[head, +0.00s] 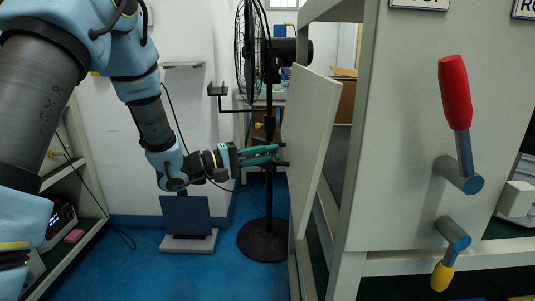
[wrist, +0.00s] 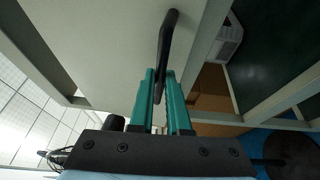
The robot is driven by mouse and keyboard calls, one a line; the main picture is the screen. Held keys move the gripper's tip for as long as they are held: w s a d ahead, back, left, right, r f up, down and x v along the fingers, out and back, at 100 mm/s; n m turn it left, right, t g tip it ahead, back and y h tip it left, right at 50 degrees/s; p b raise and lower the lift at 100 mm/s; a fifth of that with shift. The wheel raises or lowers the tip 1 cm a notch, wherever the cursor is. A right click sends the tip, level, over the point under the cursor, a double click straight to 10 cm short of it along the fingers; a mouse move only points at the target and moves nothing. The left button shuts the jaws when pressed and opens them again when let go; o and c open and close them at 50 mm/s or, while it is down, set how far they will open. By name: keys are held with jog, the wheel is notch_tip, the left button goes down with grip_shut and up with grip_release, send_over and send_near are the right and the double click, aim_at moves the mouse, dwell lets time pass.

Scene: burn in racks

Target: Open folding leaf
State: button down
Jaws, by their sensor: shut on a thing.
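The folding leaf is a pale grey flat panel (head: 308,140), seen nearly edge-on at the left side of the rack in the head view. It stands at an angle to the rack frame, with a gap showing behind it. In the wrist view the leaf (wrist: 105,45) fills the upper left and carries a black bar handle (wrist: 168,40). My gripper (head: 281,156) reaches the leaf's left face from the left. In the wrist view the teal fingers of my gripper (wrist: 161,88) are shut on the handle, one on each side. The handle's lower end is partly hidden between them.
The rack's grey side panel (head: 415,120) has a red-handled lever (head: 456,100) and a yellow-knobbed crank (head: 448,262). A black pedestal fan (head: 268,240) stands behind my gripper. Shelving (head: 75,250) is at the far left.

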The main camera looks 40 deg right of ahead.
jog(key=w+a+r+m+t+y+p, duration=0.2)
jog(key=w+a+r+y+p, duration=0.5)
jog(key=p, duration=1.8)
notch_tip(320, 180, up, 20)
jog(key=w+a+m+t+y+p, duration=0.1)
jog(key=a+t+p, duration=0.1)
jog(key=p, duration=0.9)
jog(key=shift+a, duration=0.2)
jog(key=c, duration=1)
grip_release()
jog(key=shift+r, duration=0.1)
jog(key=shift+c, duration=0.2)
jog(key=shift+o, duration=0.7)
jog(key=shift+a+y, duration=0.15)
jog(key=shift+y, duration=0.15)
